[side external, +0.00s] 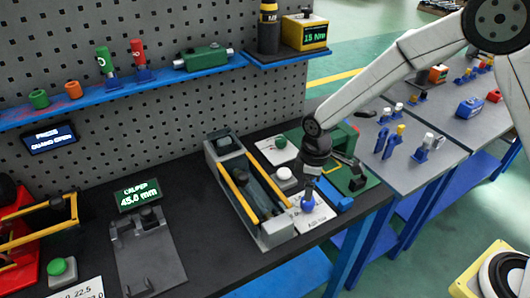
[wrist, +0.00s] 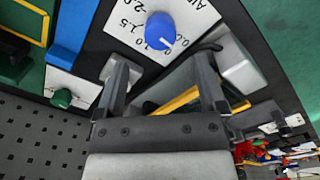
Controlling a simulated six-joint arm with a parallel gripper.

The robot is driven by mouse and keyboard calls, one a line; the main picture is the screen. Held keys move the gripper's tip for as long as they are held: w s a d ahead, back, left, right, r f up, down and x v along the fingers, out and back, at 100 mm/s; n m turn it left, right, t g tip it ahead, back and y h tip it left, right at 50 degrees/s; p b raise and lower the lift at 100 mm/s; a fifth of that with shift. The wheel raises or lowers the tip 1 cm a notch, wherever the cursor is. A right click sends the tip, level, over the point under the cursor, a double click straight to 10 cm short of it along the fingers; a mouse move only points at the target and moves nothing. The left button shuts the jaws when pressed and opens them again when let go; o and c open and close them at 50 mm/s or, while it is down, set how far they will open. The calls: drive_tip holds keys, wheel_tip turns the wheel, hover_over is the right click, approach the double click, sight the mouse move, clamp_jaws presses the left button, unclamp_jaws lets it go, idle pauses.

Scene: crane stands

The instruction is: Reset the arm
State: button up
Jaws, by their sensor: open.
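My gripper (side external: 322,172) hangs from my arm above the right end of the black bench in the side view. In the wrist view its two dark fingers (wrist: 160,68) are spread apart with nothing held between them. A blue knob (side external: 307,203) stands on a white card with printed numbers, just below my gripper. In the wrist view the blue knob (wrist: 160,30) lies beyond the fingertips, near the top. The picture does not show clearly how high the fingers are above it.
A grey fixture with yellow rails (side external: 238,178) stands left of my gripper. A pegboard with a blue shelf (side external: 115,88) rises behind. Blue-legged tables stand right.

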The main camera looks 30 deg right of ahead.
drive_tip(key=shift+r, duration=0.65)
drive_tip(key=shift+s+d+r, duration=0.25)
drive_tip(key=shift+d, duration=0.1)
drive_tip(key=s+d+r+m+t, duration=0.1)
drive_tip(key=s+d+r+m, duration=0.1)
drive_tip(key=s+d+m, duration=0.2)
drive_tip(key=s+d+r+m+t, duration=0.1)
drive_tip(key=s+d+r+m, duration=0.2)
drive_tip(key=s, duration=0.7)
drive_tip(key=d+m, duration=0.2)
drive_tip(key=d, duration=0.1)
drive_tip(key=shift+d+r+t, duration=0.15)
drive_tip(key=shift+r+t, duration=0.15)
drive_tip(key=shift+r, duration=0.05)
